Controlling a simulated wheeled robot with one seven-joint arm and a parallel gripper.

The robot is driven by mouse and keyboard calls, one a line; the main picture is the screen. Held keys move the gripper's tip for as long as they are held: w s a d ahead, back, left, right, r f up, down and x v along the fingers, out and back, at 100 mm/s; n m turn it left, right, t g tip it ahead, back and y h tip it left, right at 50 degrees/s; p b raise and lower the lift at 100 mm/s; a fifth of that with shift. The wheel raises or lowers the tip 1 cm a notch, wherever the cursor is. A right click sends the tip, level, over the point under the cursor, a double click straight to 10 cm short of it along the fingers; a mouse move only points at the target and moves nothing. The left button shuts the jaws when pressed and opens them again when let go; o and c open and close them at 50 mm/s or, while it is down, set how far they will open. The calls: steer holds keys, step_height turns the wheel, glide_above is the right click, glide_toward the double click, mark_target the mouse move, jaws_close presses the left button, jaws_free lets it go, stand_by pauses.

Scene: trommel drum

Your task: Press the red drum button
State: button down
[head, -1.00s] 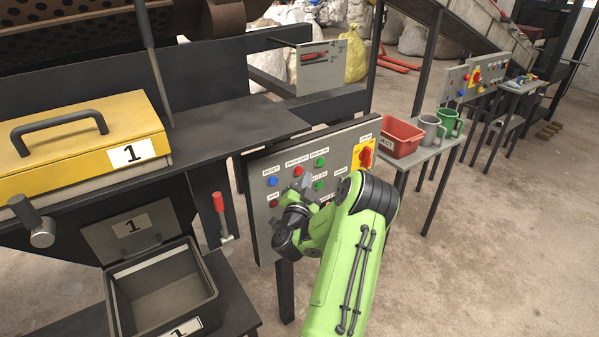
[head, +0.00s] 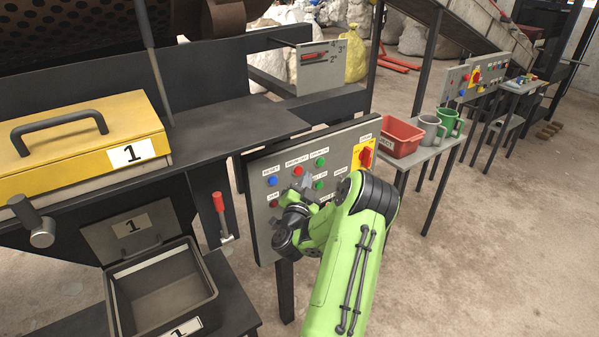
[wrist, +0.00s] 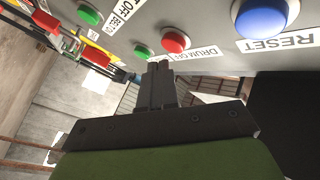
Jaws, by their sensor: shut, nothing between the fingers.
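The control panel (head: 262,228) stands in front of me with labelled buttons. The red drum button (head: 298,171) is in its upper row, under a label that reads DRUM OFF in the wrist view. The same red button (wrist: 176,41) shows close up there.
A blue reset button (head: 272,181) is left of the red one, and green buttons (head: 320,162) are to the right. A red rotary switch (head: 366,157) sits on a yellow plate. A red-handled lever (head: 219,203) stands left of the panel. A red bin (head: 400,139) is on the right table.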

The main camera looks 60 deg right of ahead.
steer(key=shift+w, duration=0.1)
steer(key=shift+w+d+p, duration=0.2)
steer(key=shift+w+p, duration=0.1)
steer(key=shift+p, duration=0.3)
steer(key=shift+w+d+p, duration=0.2)
steer(key=shift+w+p, duration=0.15)
steer(key=shift+p, duration=0.2)
stand_by(0.3)
stand_by(0.4)
steer(key=shift+s+a+b, duration=0.4)
steer(key=shift+s+b, duration=0.25)
steer(key=shift+s, duration=0.1)
steer(key=s+b, duration=0.1)
steer(key=s+a+b, duration=0.1)
steer(key=s, duration=0.1)
steer(key=s+a+b, duration=0.1)
steer(key=b, duration=0.1)
steer(key=shift+s+a, duration=0.1)
steer(key=shift+s, duration=0.1)
